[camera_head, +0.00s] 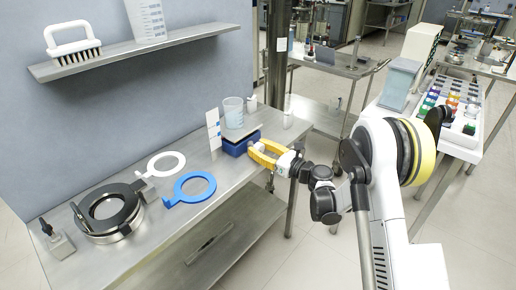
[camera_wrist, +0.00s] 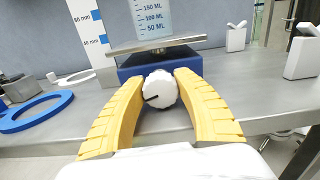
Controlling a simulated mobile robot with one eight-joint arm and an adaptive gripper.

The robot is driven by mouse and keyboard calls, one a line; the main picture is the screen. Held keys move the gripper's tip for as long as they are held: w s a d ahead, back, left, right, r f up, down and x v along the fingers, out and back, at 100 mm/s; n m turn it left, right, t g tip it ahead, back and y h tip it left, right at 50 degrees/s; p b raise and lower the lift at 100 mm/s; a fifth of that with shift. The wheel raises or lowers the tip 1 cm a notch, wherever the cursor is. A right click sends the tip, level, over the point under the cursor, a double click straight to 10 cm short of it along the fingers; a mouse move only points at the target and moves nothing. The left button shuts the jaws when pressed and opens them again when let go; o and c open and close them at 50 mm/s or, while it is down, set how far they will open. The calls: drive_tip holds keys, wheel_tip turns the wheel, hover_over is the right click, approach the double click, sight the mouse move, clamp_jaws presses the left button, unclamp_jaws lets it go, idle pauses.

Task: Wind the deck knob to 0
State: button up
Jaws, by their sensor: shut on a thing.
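A blue box-shaped device (camera_head: 236,147) with a metal top plate stands near the right end of the steel bench. In the wrist view, the blue device (camera_wrist: 134,71) has a white round deck knob (camera_wrist: 160,90) on its front. A short dark mark on the knob points left and slightly down. No dial numbers can be read around it. My gripper (camera_wrist: 160,77) has its yellow fingers at the knob's left and right sides, shut on it. In the head view my gripper (camera_head: 258,150) reaches the device's front from the right, and hides the knob.
A graduated beaker (camera_head: 233,112) stands on the plate. A white card with blue marks (camera_head: 213,129) stands behind left. A blue ring (camera_head: 190,188), white ring (camera_head: 163,163) and round metal vessel (camera_head: 108,212) lie farther left. A wall shelf (camera_head: 140,52) is above; small white blocks stand right.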

drive_tip(key=shift+n, duration=1.2)
drive_tip(key=o, duration=0.9)
